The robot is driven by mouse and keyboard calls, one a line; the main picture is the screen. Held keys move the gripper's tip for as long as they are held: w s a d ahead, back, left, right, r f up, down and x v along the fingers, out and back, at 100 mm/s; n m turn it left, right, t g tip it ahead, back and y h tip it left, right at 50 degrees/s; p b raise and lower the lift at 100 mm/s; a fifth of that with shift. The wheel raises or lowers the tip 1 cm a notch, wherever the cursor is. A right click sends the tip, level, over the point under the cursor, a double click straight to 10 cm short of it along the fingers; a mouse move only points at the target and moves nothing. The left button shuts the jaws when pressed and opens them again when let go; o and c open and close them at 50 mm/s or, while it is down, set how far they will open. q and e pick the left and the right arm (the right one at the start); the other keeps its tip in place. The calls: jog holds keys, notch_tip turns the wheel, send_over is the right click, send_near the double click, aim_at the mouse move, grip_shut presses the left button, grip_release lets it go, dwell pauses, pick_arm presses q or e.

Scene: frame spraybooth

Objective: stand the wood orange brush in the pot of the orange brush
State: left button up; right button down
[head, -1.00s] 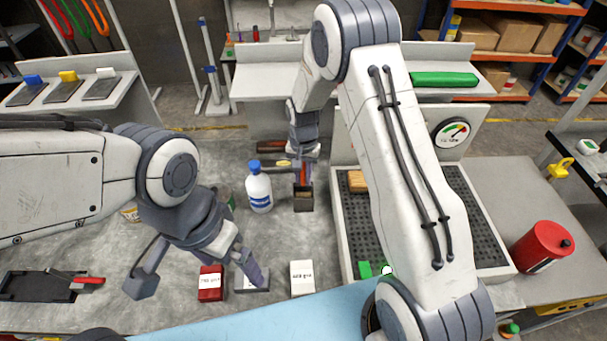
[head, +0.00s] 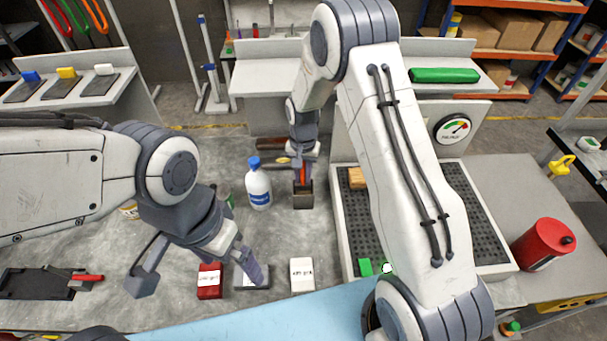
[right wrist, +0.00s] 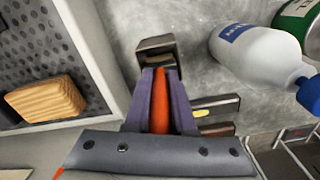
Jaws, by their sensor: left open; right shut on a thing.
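My right gripper (head: 304,170) is shut on the orange brush (right wrist: 160,100), whose long orange body shows between the fingers in the right wrist view. The gripper points down at a dark square pot (head: 303,201), which also shows just past the fingertips in the right wrist view (right wrist: 156,44). The brush's lower end is hidden at the pot, so I cannot tell how far inside it is. My left gripper (head: 200,275) is open and empty, low over the table beside the red and grey blocks.
A white bottle with a blue cap (head: 259,188) stands just left of the pot. Dark holders, one with a yellow piece (right wrist: 212,112), lie close by. A perforated tray (head: 362,222) with a wooden block (head: 356,178) is to the right. A white box (head: 302,274) stands in front.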

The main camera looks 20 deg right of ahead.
jog(key=shift+f, duration=0.45)
jog(key=c, duration=0.7)
grip_release()
notch_tip(320, 180, up, 10)
jog(key=b, duration=0.3)
jog(key=shift+f, duration=0.1)
jog(key=shift+r, duration=0.35)
